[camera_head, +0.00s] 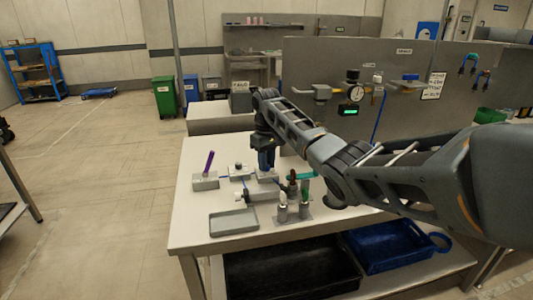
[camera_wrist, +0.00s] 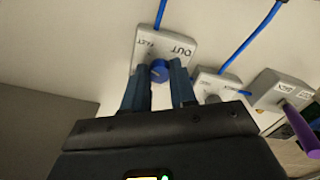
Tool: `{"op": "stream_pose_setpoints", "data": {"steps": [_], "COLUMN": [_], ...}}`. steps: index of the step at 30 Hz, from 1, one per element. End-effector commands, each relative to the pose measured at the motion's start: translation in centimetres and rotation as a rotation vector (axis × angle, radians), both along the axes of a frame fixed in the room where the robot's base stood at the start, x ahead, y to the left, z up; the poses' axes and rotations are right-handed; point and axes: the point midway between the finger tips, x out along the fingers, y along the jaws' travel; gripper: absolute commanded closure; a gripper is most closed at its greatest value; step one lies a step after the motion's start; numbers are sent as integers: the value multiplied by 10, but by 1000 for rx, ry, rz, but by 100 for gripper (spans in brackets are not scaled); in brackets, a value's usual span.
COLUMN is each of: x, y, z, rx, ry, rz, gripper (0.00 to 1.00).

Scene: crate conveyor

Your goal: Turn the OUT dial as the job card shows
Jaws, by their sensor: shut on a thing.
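The OUT dial (camera_wrist: 160,72) is a round blue knob on a light grey box (camera_wrist: 181,42) in the wrist view. The box carries the printed word OUT and a smaller mark beside it, seen upside down. My gripper (camera_wrist: 160,76) is shut on the dial, with one dark blue finger on each side. In the head view my gripper (camera_head: 266,158) points down at the worktable and hides the dial. A white card (camera_head: 433,86) with dark marks hangs on the grey panel; its marks are too small to read, and I cannot tell if it is the job card.
Another grey box (camera_wrist: 217,86) with a knob stands close beside the OUT box. A box with a purple handle (camera_head: 208,163) stands at the table's left. A grey tray (camera_head: 233,222) and several upright coloured-top items (camera_head: 304,192) stand nearer.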

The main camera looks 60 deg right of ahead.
Motion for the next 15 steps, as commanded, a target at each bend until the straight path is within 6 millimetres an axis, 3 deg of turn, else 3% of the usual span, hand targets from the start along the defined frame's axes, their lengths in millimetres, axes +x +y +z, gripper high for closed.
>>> {"op": "stream_pose_setpoints", "data": {"steps": [15], "x": [0], "y": [0], "z": [1], "rx": [0], "ry": [0], "rz": [-207], "gripper": [100]}}
